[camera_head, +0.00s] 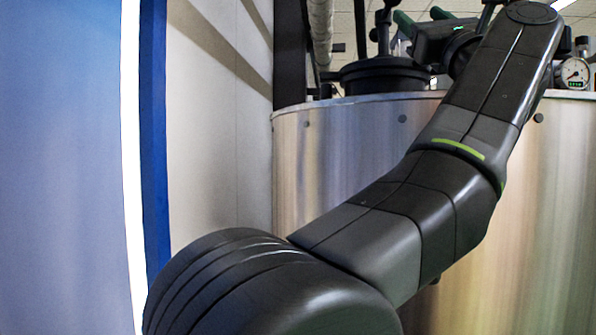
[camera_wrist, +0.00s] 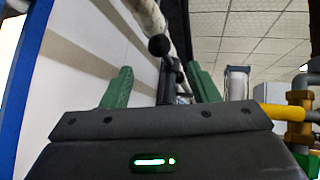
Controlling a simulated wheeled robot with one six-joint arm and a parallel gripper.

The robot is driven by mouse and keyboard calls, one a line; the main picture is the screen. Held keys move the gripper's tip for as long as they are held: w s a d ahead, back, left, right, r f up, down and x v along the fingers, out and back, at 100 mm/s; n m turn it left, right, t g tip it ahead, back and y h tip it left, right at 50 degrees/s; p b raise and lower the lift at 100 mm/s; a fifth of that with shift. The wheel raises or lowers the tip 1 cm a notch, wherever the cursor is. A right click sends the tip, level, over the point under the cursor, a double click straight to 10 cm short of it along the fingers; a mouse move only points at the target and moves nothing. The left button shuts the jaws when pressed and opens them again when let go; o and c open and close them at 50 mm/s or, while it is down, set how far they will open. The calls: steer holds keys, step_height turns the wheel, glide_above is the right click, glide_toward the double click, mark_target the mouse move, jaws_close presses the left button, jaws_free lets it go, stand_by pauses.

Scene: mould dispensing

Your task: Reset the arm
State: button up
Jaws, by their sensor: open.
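My arm reaches up from the bottom of the head view, across the front of a metal tank (camera_head: 340,150). My gripper (camera_head: 421,14) is above the tank's rim, near the top of that view. In the wrist view its two green fingers stand well apart, so my gripper (camera_wrist: 160,68) is open. A dark upright post with a round knob (camera_wrist: 159,45) shows between the fingers, beyond them. I see nothing held. My upper arm hides part of the tank top.
A black lid-like fitting (camera_head: 383,75) sits on the tank top, left of my gripper. A pressure gauge (camera_head: 574,72) is at the right. A yellow pipe (camera_wrist: 280,112) shows at right in the wrist view. A blue-edged panel (camera_head: 153,130) stands at left.

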mark_target(386, 4)
steer(key=p+x, duration=0.5)
steer(key=x, duration=0.6)
steer(key=shift+r, duration=0.2)
steer(key=shift+w+a, duration=0.25)
steer(key=shift+a+f+m+h, duration=0.1)
steer(key=shift+m+h, duration=0.3)
steer(key=shift+h, duration=0.3)
steer(key=shift+s+a+m+t+h, duration=0.1)
steer(key=shift+a+m+t+h, duration=0.25)
steer(key=shift+h, duration=0.25)
steer(key=shift+a+h, duration=0.15)
steer(key=shift+h, duration=0.35)
